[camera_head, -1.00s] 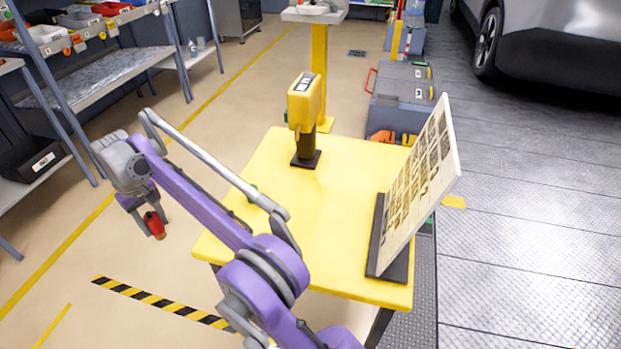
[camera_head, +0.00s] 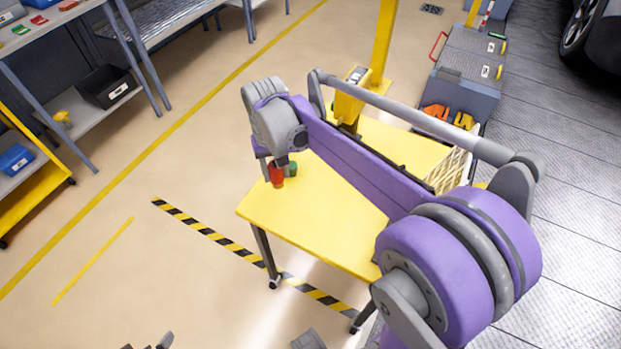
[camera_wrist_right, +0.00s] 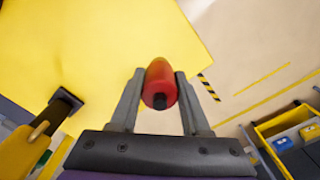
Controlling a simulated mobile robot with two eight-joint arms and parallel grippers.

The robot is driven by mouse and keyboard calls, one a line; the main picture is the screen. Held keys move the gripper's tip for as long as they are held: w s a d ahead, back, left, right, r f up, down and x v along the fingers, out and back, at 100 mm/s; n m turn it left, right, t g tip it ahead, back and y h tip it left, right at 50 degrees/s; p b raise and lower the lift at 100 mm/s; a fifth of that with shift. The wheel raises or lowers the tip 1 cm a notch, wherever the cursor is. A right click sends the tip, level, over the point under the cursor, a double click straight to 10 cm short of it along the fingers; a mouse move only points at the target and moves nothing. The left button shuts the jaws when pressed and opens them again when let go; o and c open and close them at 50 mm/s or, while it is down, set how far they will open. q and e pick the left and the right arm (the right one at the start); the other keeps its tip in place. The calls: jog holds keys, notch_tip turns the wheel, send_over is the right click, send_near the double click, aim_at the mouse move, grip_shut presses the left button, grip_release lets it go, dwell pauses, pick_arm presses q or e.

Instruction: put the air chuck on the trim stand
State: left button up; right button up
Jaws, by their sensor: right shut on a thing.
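My right gripper (camera_head: 276,158) is shut on a red cylindrical piece (camera_head: 277,174), which I take to be the air chuck. In the right wrist view the red piece (camera_wrist_right: 160,80) sits between the two grey fingers of the gripper (camera_wrist_right: 157,92), its dark end facing the camera. It shows over the left part of a yellow-topped table (camera_head: 310,215), which I take to be the trim stand. I cannot tell whether it touches the top. A small green piece (camera_head: 292,169) shows just beside it. Grey parts at the bottom edge may be my left gripper (camera_head: 148,345); its fingers are cut off.
A yellow device (camera_head: 347,105) on a black post and a tilted board (camera_head: 449,170) stand on the table, partly hidden by my right arm. A grey toolbox (camera_head: 465,85) stands behind. Shelves (camera_head: 90,100) and a yellow cart (camera_head: 35,195) are at left. The floor between is clear.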

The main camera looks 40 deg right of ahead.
notch_tip(320, 180, down, 10)
jog(key=shift+r+b, duration=0.1)
jog(key=shift+b, duration=0.3)
jog(key=shift+f, duration=0.25)
jog(key=o, duration=1.1)
jog(key=shift+c, duration=0.2)
jog(key=shift+r, duration=0.15)
